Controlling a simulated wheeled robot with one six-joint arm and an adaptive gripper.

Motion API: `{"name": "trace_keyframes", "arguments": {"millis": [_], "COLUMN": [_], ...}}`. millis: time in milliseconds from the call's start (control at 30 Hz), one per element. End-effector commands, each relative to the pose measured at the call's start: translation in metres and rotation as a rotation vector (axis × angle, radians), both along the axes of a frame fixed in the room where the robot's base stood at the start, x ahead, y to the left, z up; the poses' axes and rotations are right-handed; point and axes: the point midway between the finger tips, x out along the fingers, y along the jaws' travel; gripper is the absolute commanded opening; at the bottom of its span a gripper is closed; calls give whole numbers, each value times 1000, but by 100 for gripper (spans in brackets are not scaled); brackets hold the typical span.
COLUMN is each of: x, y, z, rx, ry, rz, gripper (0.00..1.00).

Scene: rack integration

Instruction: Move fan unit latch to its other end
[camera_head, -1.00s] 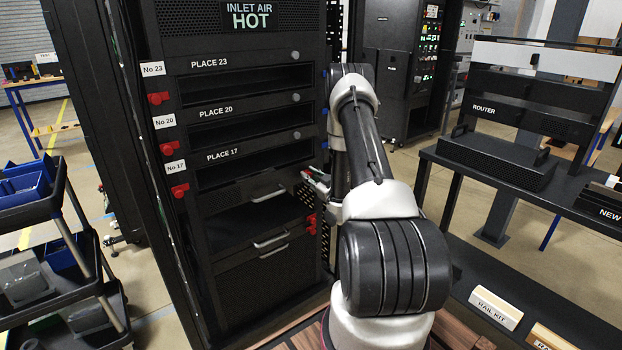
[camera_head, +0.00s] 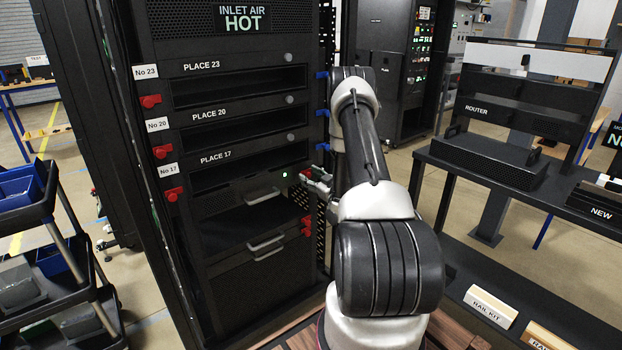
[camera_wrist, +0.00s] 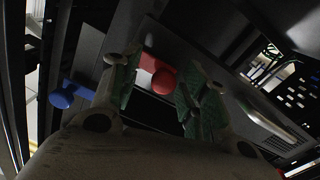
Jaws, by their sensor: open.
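My gripper (camera_head: 317,180) is at the right edge of the black rack, level with the unit with a green light (camera_head: 262,190) below PLACE 17. In the wrist view my gripper (camera_wrist: 157,88) is open, its two green-padded fingers apart. A red latch with a round knob (camera_wrist: 163,81) shows between the fingertips; I cannot tell if either finger touches it. A blue latch knob (camera_wrist: 62,98) is left of the fingers. The label naming the fan unit is not readable, so I cannot tell for certain which latch belongs to it.
Red latches (camera_head: 172,194) line the rack's left side, and blue ones (camera_head: 322,146) its right. Handles (camera_head: 265,242) protrude from the lower front. A router shelf (camera_head: 490,160) stands right, a cart with blue bins (camera_head: 22,185) left.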

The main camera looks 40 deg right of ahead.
Motion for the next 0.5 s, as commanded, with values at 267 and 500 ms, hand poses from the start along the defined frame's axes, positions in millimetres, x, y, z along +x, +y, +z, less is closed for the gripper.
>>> {"name": "trace_keyframes", "arguments": {"millis": [267,500], "x": [-28,-83], "y": [-2,-5], "z": [0,0], "rx": [2,2], "ry": [1,2], "rz": [-2,-5], "gripper": [45,45]}}
